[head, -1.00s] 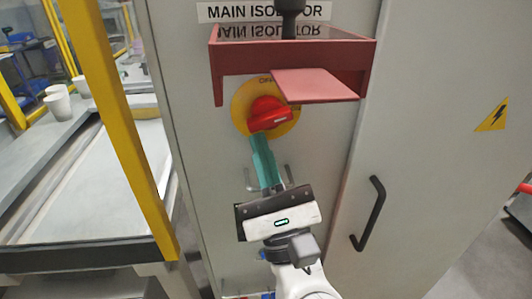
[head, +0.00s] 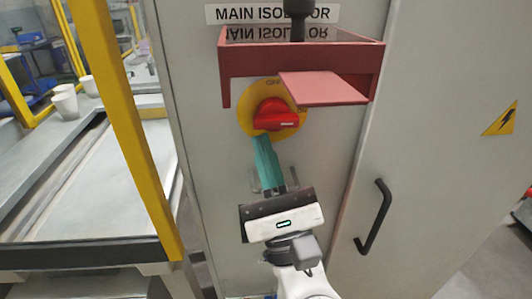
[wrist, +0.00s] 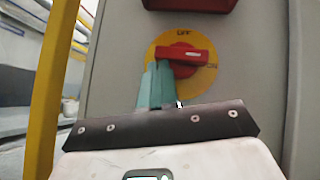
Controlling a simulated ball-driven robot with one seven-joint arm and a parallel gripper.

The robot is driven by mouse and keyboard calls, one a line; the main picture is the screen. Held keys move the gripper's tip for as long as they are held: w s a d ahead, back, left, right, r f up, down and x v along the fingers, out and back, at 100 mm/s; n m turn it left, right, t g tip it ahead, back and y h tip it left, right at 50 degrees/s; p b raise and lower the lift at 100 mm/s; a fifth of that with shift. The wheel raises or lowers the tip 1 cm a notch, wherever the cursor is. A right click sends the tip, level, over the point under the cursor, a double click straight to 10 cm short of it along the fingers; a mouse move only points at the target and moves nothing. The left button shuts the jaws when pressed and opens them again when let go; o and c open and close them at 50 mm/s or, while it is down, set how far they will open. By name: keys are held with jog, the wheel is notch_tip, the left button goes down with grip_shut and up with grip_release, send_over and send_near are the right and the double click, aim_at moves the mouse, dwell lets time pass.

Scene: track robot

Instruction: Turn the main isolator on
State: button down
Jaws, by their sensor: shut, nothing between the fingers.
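The main isolator is a red rotary handle (head: 272,115) on a yellow disc (head: 246,121), mounted on a grey cabinet door. It also shows in the wrist view (wrist: 182,54), where the disc reads OFF at the top and ON at the right. The handle lies about level, its white-marked end pointing right, towards ON. My gripper (head: 262,138) has teal fingers, shut and empty, just below the handle's left part. In the wrist view the fingertips (wrist: 157,66) overlap the handle's left end; I cannot tell whether they touch it.
A red hood (head: 300,62) juts out above the isolator, with a flap (head: 322,88) sloping down at its right. A black door handle (head: 375,218) is at the right. A yellow post (head: 125,130) and a bench stand at the left.

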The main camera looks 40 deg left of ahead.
jog(key=shift+f, duration=0.15)
dwell(0.3)
jog(key=s+d+f+b, duration=0.2)
jog(key=f+b, duration=0.2)
jog(key=f, duration=0.1)
jog(key=s+d+f+b, duration=0.2)
jog(key=d+f+b, duration=0.1)
jog(key=f+b, duration=0.2)
jog(key=shift+s+d+f, duration=0.2)
jog(key=shift+s+f, duration=0.1)
jog(key=shift+f, duration=0.1)
